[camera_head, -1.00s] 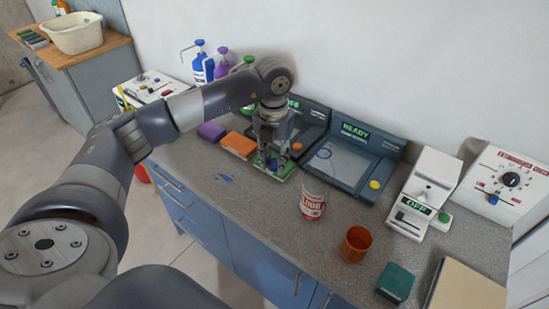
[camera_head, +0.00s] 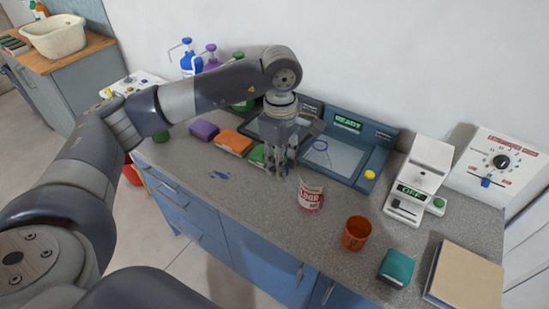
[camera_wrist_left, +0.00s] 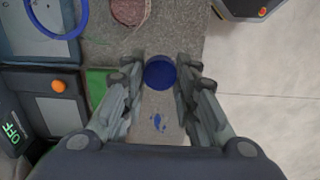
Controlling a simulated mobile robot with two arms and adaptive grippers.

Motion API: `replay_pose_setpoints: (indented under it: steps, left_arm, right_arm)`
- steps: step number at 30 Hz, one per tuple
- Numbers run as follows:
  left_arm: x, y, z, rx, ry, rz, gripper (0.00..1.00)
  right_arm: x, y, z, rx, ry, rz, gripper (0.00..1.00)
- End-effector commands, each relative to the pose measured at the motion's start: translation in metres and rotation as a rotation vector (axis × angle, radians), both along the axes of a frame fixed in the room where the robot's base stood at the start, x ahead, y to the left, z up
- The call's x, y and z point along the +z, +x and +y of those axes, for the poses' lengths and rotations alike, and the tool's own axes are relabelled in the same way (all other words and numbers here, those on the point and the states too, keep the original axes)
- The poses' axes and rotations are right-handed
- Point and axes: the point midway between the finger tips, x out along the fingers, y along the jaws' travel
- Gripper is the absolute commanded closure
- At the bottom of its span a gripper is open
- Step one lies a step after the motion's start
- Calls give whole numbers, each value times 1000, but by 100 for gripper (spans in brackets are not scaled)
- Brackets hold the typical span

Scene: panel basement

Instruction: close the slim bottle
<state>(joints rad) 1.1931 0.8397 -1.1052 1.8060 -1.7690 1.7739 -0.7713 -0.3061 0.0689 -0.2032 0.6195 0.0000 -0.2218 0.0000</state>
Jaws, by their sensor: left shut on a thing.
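My left gripper (camera_head: 279,168) points down over the counter, just left of a white-and-red can (camera_head: 311,197). It is shut on a blue round piece (camera_wrist_left: 160,74), which shows between the fingers in the left wrist view. I see only its round face, so I cannot tell whether it is a loose cap or the top of a bottle. No slim bottle is clearly recognizable; the fingers hide what is beneath. The can's open-looking top (camera_wrist_left: 128,10) shows at the upper edge of the wrist view. My right gripper is not in view.
A green block (camera_head: 257,156) and orange block (camera_head: 234,142) lie left of the gripper. Behind are the READY device (camera_head: 340,160) and pump bottles (camera_head: 190,62). An orange cup (camera_head: 356,233) and teal box (camera_head: 396,268) stand right. Blue marks (camera_head: 220,175) lie on open counter.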

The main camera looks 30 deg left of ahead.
Motion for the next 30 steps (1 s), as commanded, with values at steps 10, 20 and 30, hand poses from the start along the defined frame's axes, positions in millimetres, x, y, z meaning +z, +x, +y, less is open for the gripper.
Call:
replay_pose_setpoints:
  steps: [10, 20, 30]
  left_arm:
    - [15, -19, -24, -764, 14, -13, 80]
    - [24, -37, -39, -1367, 23, -11, 80]
    - [25, -40, -42, -1489, 24, -8, 80]
  right_arm:
    - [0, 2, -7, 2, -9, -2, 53]
    - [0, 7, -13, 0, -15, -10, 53]
    - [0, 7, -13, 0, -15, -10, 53]
